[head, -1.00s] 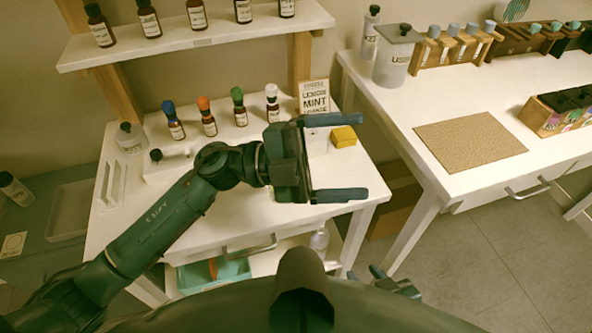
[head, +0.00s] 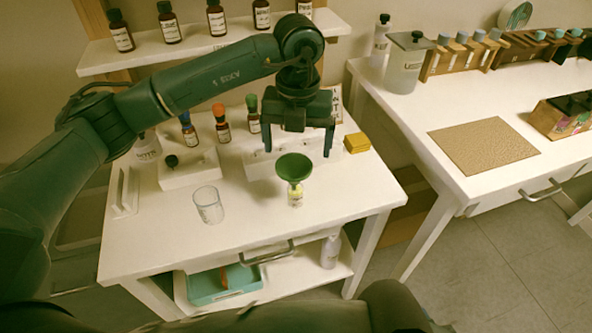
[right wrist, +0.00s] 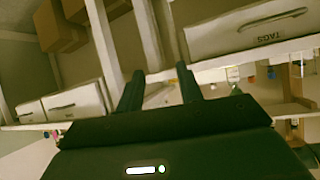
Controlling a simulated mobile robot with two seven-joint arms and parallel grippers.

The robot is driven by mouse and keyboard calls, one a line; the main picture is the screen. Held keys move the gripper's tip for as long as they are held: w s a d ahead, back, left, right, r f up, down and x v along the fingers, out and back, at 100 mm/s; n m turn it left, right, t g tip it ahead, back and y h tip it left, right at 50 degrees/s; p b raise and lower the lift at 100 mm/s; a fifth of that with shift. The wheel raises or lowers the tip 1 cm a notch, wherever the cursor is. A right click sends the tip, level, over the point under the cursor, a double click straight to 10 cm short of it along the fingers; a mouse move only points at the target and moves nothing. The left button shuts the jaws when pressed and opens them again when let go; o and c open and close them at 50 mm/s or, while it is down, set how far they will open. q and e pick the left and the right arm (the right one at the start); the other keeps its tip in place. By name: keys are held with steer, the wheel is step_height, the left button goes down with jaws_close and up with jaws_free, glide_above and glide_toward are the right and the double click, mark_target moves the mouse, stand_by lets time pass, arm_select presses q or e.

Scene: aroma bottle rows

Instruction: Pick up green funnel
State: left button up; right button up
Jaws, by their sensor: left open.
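The green funnel (head: 294,168) sits wide end up in the mouth of a small bottle with a yellowish label (head: 295,196) on the white table. My left gripper (head: 298,152) points down just above and behind the funnel in the head view. Its two fingers are spread apart, with nothing between them that I can make out. In the right wrist view, my right gripper (right wrist: 160,85) has its two fingers apart and empty, facing drawer fronts and shelf frames.
A clear glass beaker (head: 208,204) stands left of the funnel. Bottles with blue, orange and green caps (head: 222,124) stand behind, under a shelf of bottles (head: 170,24). A yellow block (head: 356,143) lies to the right. The table front is clear.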

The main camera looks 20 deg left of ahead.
mark_target(294, 172)
arm_select(q)
step_height(294, 172, down, 3)
steer(key=shift+f, duration=0.1)
steer(key=shift+s+a+f+p, duration=0.15)
steer(key=shift+f+p, duration=0.2)
steer(key=shift+f, duration=1)
steer(key=shift+a+f+p, duration=0.15)
steer(key=shift+f+p, duration=0.2)
steer(key=shift+f, duration=0.95)
steer(key=shift+c, duration=0.4)
steer(key=c, duration=1)
steer(key=shift+r, duration=0.1)
